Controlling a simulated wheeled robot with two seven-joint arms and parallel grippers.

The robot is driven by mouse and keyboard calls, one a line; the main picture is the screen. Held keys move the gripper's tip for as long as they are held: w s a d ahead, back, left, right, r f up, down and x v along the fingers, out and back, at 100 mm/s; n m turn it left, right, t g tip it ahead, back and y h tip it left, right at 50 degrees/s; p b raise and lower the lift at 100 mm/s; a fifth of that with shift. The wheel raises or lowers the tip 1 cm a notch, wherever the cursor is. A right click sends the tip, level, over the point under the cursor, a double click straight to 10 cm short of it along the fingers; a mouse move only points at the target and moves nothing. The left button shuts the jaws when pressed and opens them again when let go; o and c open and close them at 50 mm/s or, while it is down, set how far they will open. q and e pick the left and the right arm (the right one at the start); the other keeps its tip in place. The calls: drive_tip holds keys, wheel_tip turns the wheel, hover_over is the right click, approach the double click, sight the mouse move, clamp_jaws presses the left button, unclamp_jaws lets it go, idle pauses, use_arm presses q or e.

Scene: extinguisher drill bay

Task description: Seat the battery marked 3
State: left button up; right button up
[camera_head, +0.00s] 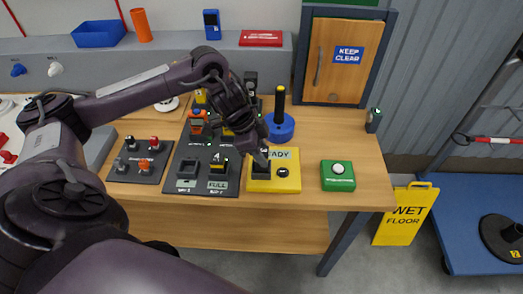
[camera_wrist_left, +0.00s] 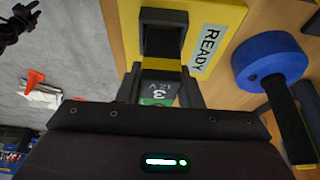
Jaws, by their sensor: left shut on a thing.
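The battery marked 3 (camera_wrist_left: 158,92) is between the fingers of my left gripper (camera_wrist_left: 160,98), which is shut on it; its "3" and "12V" label shows in the left wrist view. In the head view my left gripper (camera_head: 262,158) is at the black socket of the yellow READY box (camera_head: 290,183). The yellow box also shows in the left wrist view (camera_wrist_left: 228,18), its dark socket (camera_wrist_left: 163,38) straight beyond the battery. My right gripper is not in view.
Left of the yellow box, a dark charger board (camera_head: 202,190) holds a battery marked 4 (camera_head: 218,162) and an empty bay (camera_head: 187,171). A blue-based post (camera_head: 279,128) stands behind. A green button box (camera_head: 338,182) is to the right. Bare bench lies between the boxes.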

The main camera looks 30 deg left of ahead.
use_arm(q)
drive_tip(key=shift+f+b, duration=0.45)
drive_tip(key=shift+f, duration=0.7)
idle(0.4)
drive_tip(key=o, duration=1.6)
drive_tip(key=shift+r, duration=0.1)
drive_tip(key=shift+r+p, duration=3.45)
drive_tip(key=shift+p, duration=0.25)
